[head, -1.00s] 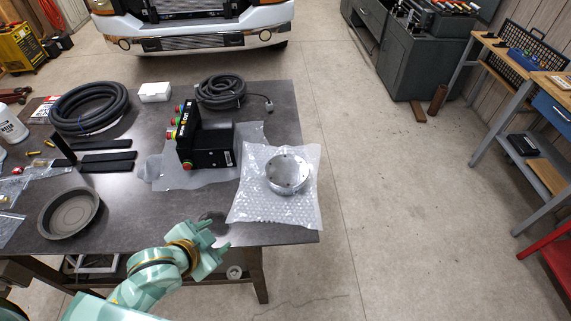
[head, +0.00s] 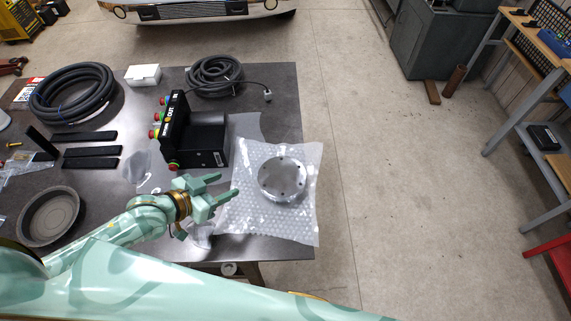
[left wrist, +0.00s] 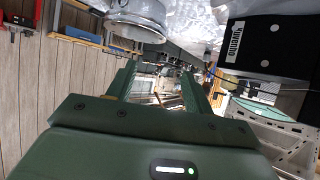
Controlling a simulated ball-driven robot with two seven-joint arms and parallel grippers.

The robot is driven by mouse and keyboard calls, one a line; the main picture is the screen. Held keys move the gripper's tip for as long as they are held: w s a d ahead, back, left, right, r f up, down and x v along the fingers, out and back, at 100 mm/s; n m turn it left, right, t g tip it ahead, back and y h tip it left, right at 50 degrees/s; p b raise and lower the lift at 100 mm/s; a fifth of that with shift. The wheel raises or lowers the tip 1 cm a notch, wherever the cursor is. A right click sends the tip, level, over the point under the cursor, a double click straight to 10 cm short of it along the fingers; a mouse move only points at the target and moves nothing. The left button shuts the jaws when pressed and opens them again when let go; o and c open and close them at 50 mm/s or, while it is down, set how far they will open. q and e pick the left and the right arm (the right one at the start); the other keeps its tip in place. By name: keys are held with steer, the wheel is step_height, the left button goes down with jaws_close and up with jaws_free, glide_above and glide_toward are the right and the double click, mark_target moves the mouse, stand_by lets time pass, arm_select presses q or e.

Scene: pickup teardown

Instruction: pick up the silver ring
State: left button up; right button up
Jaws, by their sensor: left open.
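The silver ring (head: 284,197) is a round metal piece with small holes around its face. It lies on bubble wrap (head: 250,222) at the table's right side, and it also shows at the top of the left wrist view (left wrist: 137,20). My left gripper (head: 228,185) is open and empty, left of the ring and apart from it, over the left edge of the bubble wrap. Its two fingers (left wrist: 160,72) show in the left wrist view with nothing between them. My right gripper is not in view.
A black box with coloured buttons (head: 205,146) stands just behind my left gripper. A coiled cable (head: 215,75), a black hose (head: 70,95), black bars (head: 90,152) and a round pan (head: 48,215) lie on the table (head: 285,110). Floor is open to the right.

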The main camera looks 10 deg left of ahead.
arm_select(q)
glide_toward(267, 166)
steer(key=b+x, duration=0.1)
steer(key=x, duration=0.1)
steer(key=shift+w+d+f, duration=0.1)
steer(key=shift+d+f, duration=0.05)
steer(key=shift+f, duration=0.1)
steer(key=shift+w+d+b, duration=0.1)
steer(key=shift+w+b, duration=0.1)
steer(key=shift+b, duration=0.1)
steer(key=shift+w+d+f, duration=0.15)
steer(key=shift+w+f, duration=0.05)
steer(key=shift+w, duration=0.1)
steer(key=b+x, duration=0.1)
steer(key=x, duration=0.3)
steer(key=shift+w, duration=0.2)
steer(key=shift+r, duration=0.1)
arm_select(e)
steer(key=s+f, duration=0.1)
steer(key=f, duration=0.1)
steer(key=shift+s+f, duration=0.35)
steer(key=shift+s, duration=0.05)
arm_select(q)
steer(key=shift+s, duration=0.1)
steer(key=c, duration=0.4)
jaws_close()
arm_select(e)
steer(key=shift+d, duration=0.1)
